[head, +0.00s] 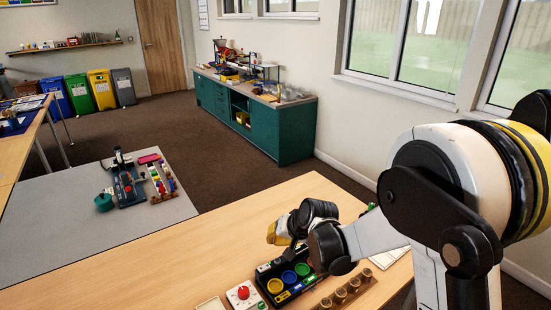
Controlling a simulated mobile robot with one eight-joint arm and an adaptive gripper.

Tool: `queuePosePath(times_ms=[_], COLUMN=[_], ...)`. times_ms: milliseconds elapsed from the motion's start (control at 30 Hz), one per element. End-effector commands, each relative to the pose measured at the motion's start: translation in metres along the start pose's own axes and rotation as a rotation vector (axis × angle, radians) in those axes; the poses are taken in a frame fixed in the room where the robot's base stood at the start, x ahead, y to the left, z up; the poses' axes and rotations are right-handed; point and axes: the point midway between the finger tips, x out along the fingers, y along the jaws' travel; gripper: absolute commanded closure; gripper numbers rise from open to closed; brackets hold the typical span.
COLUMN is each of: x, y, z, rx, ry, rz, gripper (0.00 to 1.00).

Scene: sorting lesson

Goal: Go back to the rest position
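My arm comes in from the right and bends down over the wooden table (180,262). My gripper (286,243) is at its end, small and partly hidden by my own wrist. It hangs above the back of a black tray (264,270) with round yellow, blue and green cups or rings. I cannot tell whether its fingers are open or shut, and no held object can be made out.
A white box with a red knob (243,293) stands left of the tray. A wooden block with several round pegs (352,285) lies to the right. A grey table (50,225) and a green cabinet (288,132) stand beyond.

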Motion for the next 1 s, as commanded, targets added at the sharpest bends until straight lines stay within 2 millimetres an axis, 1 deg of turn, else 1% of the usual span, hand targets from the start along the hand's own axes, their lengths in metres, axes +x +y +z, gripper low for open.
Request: queuePosePath(times_ms=[67,133,167,200,267,300,367,400,467,500,567,600,700,800,900,1000], x=[-0.018,-0.043,-0.057,-0.076,-0.107,-0.127,-0.155,-0.173,-0.199,-0.215,-0.238,-0.252,-0.282,-0.303,-0.316,-0.322], y=[0.001,0.003,0.005,0.007,0.012,0.015,0.021,0.025,0.032,0.037,0.044,0.049,0.063,0.076,0.087,0.093], z=[-0.002,-0.004,-0.004,-0.004,-0.001,0.003,0.009,0.015,0.026,0.034,0.048,0.058,0.084,0.109,0.129,0.141], rx=[-0.006,-0.016,-0.022,-0.03,-0.044,-0.054,-0.067,-0.077,-0.092,-0.101,-0.116,-0.125,-0.149,-0.17,-0.186,-0.196], ry=[0.007,0.017,0.022,0.03,0.043,0.05,0.061,0.068,0.077,0.083,0.093,0.098,0.111,0.12,0.125,0.129], rz=[0.013,0.032,0.044,0.06,0.087,0.105,0.132,0.151,0.178,0.197,0.225,0.243,0.29,0.33,0.361,0.38], gripper=[1.0,1.0,1.0,1.0,1.0,1.0,1.0,1.0,1.0,1.0,1.0,1.0,1.0,1.0,1.0,1.0])
